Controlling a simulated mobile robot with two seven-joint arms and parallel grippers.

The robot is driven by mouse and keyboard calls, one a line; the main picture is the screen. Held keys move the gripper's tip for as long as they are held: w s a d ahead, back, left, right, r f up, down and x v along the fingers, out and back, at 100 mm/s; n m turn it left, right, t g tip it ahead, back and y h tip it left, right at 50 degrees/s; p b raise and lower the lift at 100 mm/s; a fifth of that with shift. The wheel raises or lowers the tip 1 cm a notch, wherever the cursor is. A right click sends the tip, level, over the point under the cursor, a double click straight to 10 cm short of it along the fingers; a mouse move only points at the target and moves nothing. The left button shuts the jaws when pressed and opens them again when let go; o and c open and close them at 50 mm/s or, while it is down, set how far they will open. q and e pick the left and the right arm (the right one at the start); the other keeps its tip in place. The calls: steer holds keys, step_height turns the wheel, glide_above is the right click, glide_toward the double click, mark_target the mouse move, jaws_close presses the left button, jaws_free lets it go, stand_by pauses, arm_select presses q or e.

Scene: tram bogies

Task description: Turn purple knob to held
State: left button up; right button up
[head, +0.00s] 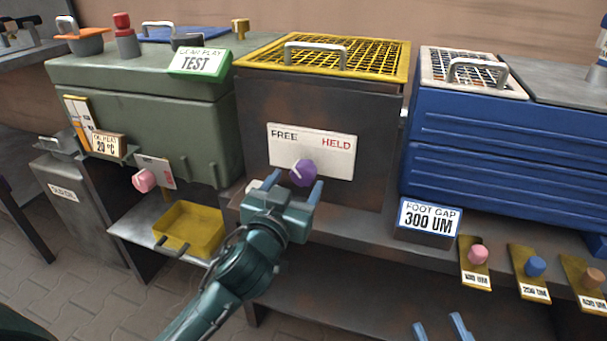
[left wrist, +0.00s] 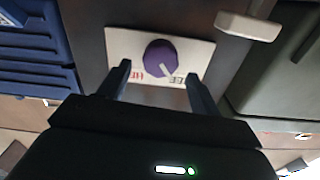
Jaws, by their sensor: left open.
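The purple knob (head: 303,173) sits on a white plate (head: 335,152) marked FREE at left and HELD at right, on the front of a dark box. Its white pointer line points up-left, toward FREE. In the left wrist view, upside down, the knob (left wrist: 160,57) has its pointer toward FREE. My left gripper (head: 295,186) is open in front of the knob, with one finger on either side of it in the picture. I cannot tell whether the fingers touch it. My right gripper (head: 440,328) shows only its two fingertips at the bottom edge, apart and empty.
A yellow mesh lid (head: 325,55) tops the dark box. A green tank (head: 150,120) with a pink knob (head: 144,181) and yellow tray (head: 188,228) stands left. A blue box (head: 500,140) and several tagged knobs are right. A light-coloured bar (left wrist: 248,25) shows in the wrist view.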

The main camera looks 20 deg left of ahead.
mark_target(301, 176)
arm_select(q)
steer(key=w, duration=0.5)
steer(key=shift+d+b, duration=0.1)
steer(key=shift+b, duration=0.25)
steer(key=shift+c, duration=0.5)
